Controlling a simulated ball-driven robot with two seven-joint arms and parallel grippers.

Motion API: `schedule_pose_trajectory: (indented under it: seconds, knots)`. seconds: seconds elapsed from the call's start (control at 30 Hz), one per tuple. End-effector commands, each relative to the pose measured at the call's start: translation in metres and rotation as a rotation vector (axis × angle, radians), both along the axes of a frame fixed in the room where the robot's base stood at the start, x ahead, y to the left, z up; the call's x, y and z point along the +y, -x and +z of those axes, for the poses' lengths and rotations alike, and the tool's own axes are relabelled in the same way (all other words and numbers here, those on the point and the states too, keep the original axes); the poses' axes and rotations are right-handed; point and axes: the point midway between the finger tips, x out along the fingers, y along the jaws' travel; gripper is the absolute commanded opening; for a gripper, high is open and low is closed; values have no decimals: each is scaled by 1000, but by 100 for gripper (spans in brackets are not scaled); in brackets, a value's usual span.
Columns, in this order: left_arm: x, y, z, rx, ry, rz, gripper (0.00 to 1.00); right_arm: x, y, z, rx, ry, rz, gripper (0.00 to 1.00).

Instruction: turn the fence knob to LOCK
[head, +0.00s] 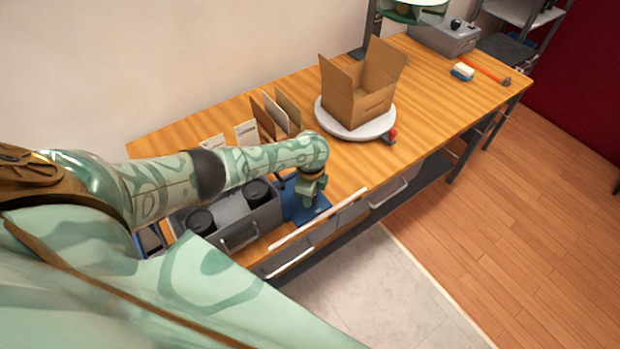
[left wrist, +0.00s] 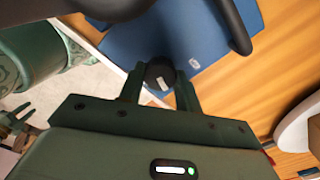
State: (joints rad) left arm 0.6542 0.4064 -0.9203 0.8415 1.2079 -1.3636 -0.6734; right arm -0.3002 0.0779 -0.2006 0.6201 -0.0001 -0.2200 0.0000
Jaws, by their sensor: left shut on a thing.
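The fence knob (left wrist: 160,74) is a small round black knob with a white mark, on the blue plate (left wrist: 190,45) in the left wrist view. My left gripper (left wrist: 160,92) is shut on it, one dark green finger on each side. A small white label (left wrist: 194,64) lies on the plate beside the knob, too small to read. In the head view my left gripper (head: 310,197) points down over the blue plate (head: 298,212) near the bench's front edge, and the knob is hidden there. My right gripper is not seen in the head view.
A grey box with black round parts (head: 238,218) stands just left of the plate. A white bar (head: 318,219) runs along the bench's front edge. An open carton (head: 358,98) sits on a white turntable (head: 343,128). Upright cards (head: 270,118) stand behind my arm.

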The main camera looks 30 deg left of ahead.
Motion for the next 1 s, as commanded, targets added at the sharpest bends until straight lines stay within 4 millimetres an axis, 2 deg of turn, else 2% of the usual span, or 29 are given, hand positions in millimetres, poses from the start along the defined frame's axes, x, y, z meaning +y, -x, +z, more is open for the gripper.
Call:
schedule_pose_trajectory:
  seconds: [0.2,0.6,1.0]
  knots:
    - [-1,0,3,1,1,204,11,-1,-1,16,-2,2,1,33]
    - [-1,0,2,1,1,566,11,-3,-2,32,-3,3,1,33]
    - [-1,0,1,0,0,792,11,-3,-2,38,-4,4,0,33]
